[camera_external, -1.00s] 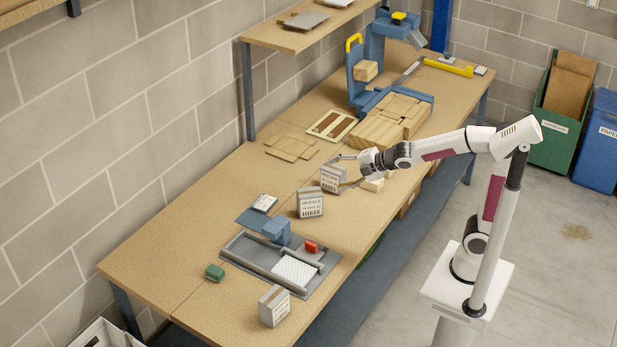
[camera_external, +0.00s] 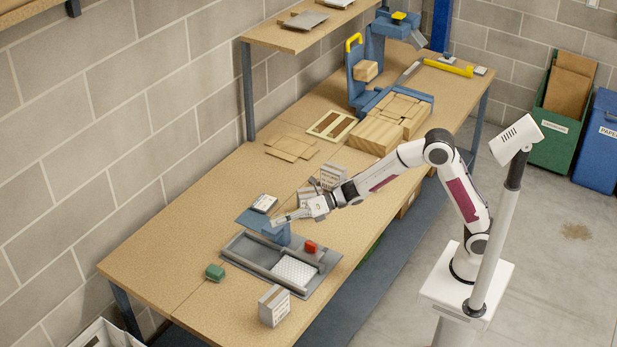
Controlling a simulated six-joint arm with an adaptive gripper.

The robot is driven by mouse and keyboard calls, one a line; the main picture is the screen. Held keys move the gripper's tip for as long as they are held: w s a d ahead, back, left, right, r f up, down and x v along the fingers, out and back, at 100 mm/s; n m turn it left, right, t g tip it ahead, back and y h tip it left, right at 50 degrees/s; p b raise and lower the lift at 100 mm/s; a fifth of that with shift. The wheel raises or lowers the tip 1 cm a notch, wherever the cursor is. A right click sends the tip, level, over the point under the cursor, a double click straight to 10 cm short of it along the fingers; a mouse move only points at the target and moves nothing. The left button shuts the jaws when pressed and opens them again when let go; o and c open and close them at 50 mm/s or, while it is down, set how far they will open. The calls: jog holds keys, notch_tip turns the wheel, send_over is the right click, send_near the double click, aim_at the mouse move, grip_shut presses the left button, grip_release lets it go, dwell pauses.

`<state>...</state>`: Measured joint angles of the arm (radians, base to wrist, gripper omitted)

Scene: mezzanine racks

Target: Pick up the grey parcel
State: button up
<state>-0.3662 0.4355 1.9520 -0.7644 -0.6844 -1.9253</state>
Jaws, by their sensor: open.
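Several grey box-shaped parcels with white printed labels stand on the workbench, so I cannot tell which is the task's one. Another (camera_external: 332,175) stands farther back, partly hidden by my arm. A third (camera_external: 304,193) is mostly hidden behind my gripper and wrist. My gripper (camera_external: 276,221) is open and empty. It points left, appearing over the blue part of the grey-framed bench device (camera_external: 252,249), and covers part of it.
Wooden blocks (camera_external: 375,134), flat cardboard pieces (camera_external: 291,147) and a blue stand occupy the back. The bench's left end (camera_external: 160,260) is clear.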

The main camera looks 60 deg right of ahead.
jog(key=s+a+f+n+g+y, duration=0.4)
jog(key=a+f+n, duration=0.2)
jog(key=a+n, duration=0.3)
jog(key=n+g+y, duration=0.3)
jog(key=n+g, duration=0.1)
jog(key=n, duration=0.2)
send_near(265, 306)
jog(key=shift+w+a+r, duration=0.15)
jog(key=shift+a+r, duration=0.05)
jog(key=shift+a, duration=0.3)
jog(key=shift+w+a+r, duration=0.2)
jog(key=shift+a+r, duration=0.05)
jog(key=shift+a, duration=0.2)
jog(key=shift+s+a+f+n+g, duration=0.2)
jog(key=shift+f+n+g, duration=0.1)
jog(key=shift+f+g, duration=0.15)
jog(key=shift+w+a, duration=0.15)
jog(key=shift+a, duration=1.1)
jog(key=shift+a, duration=0.1)
jog(key=shift+w+a, duration=0.15)
jog(key=shift+a, duration=1.1)
jog(key=shift+w+a, duration=0.2)
jog(key=shift+a, duration=1)
